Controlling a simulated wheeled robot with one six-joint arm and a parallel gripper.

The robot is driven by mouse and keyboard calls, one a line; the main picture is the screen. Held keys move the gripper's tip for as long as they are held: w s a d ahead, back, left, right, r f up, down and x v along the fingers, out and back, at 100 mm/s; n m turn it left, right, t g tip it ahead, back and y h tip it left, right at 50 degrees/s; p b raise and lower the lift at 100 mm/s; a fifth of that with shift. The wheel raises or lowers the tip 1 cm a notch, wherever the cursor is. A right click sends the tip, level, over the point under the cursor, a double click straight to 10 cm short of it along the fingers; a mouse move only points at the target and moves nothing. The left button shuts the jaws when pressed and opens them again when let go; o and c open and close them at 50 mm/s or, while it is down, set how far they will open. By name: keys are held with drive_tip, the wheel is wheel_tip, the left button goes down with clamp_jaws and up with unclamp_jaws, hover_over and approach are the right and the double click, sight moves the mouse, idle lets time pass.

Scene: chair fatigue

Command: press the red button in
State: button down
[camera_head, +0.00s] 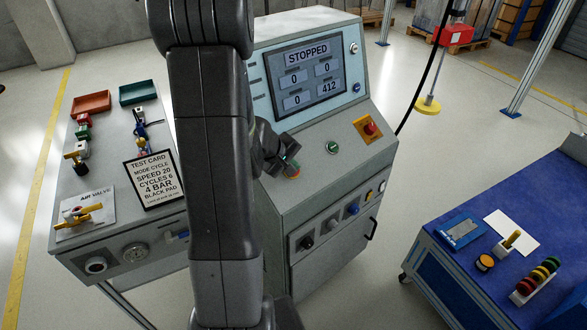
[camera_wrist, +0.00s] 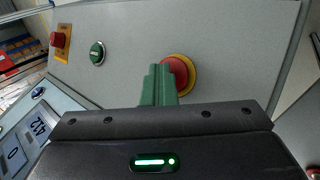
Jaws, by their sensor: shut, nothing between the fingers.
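A round red button with a yellow ring shows in the wrist view (camera_wrist: 183,72), on the sloping grey panel of the console. My gripper's green fingers (camera_wrist: 158,84) are together and empty. Their tips overlap the left side of this button in the picture; I cannot tell whether they touch it. In the head view my gripper (camera_head: 287,164) is low over the panel's left part and hides most of this button (camera_head: 294,177). A second red control (camera_head: 369,128) sits on an orange plate at the panel's right; it also shows in the wrist view (camera_wrist: 57,40).
A green button (camera_head: 333,147) lies between the two red controls. The console screen (camera_head: 308,76) reads STOPPED. A grey bench with a test card (camera_head: 153,179) stands left, a blue-topped cart (camera_head: 500,205) right.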

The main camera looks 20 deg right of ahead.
drive_tip(key=shift+f, duration=0.2)
idle(0.4)
drive_tip(key=shift+w+a+f+b, duration=0.1)
drive_tip(key=shift+w+f+b, duration=0.1)
drive_tip(key=shift+b, duration=0.4)
drive_tip(key=shift+s+r, duration=0.1)
drive_tip(key=shift+r, duration=0.1)
drive_tip(key=s+d+r+p, duration=0.1)
drive_tip(key=s+r, duration=0.2)
drive_tip(key=r, duration=0.2)
drive_tip(key=shift+p, duration=0.4)
